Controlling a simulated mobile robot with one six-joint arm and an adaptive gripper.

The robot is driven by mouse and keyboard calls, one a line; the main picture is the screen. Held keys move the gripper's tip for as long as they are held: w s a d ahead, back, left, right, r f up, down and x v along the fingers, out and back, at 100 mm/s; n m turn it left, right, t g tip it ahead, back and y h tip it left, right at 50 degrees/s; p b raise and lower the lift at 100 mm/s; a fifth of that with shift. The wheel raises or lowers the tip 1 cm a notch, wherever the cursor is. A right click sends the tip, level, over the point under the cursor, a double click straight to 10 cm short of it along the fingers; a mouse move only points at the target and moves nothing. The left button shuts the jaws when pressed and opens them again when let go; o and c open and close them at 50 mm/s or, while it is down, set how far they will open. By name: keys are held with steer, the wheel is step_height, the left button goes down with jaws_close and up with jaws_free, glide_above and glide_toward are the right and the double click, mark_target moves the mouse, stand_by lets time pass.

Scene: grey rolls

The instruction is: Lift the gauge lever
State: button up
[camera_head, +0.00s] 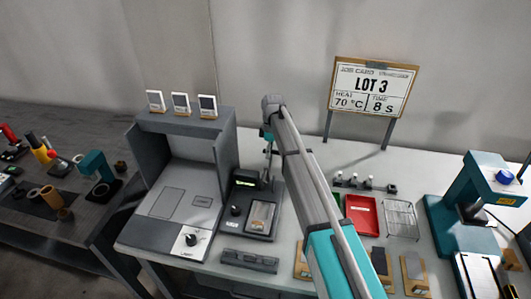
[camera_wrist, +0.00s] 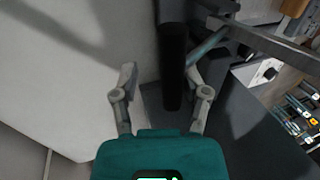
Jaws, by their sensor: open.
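A dark upright bar (camera_wrist: 173,65), which looks like the lever's handle, shows between the fingers, nearer the right one. I cannot tell whether it touches a finger. A thin teal rod (camera_wrist: 207,46) runs up and right from near it.
The grey cabinet (camera_head: 175,200) stands close left of the gauge. A red tray (camera_head: 362,214), a wire rack (camera_head: 401,219) and a teal press (camera_head: 468,205) stand to the right. A sign reading LOT 3 (camera_head: 372,88) stands behind.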

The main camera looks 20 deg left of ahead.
steer(key=shift+s+d, duration=0.1)
steer(key=shift+d, duration=0.25)
steer(key=shift+w+r, duration=0.15)
steer(key=shift+w, duration=0.05)
steer(key=w+a+r+p, duration=0.1)
steer(key=w+r+p, duration=0.7)
steer(key=w, duration=0.5)
steer(key=shift+w+a, duration=0.15)
steer(key=shift+a, duration=0.15)
stand_by(1.4)
stand_by(0.5)
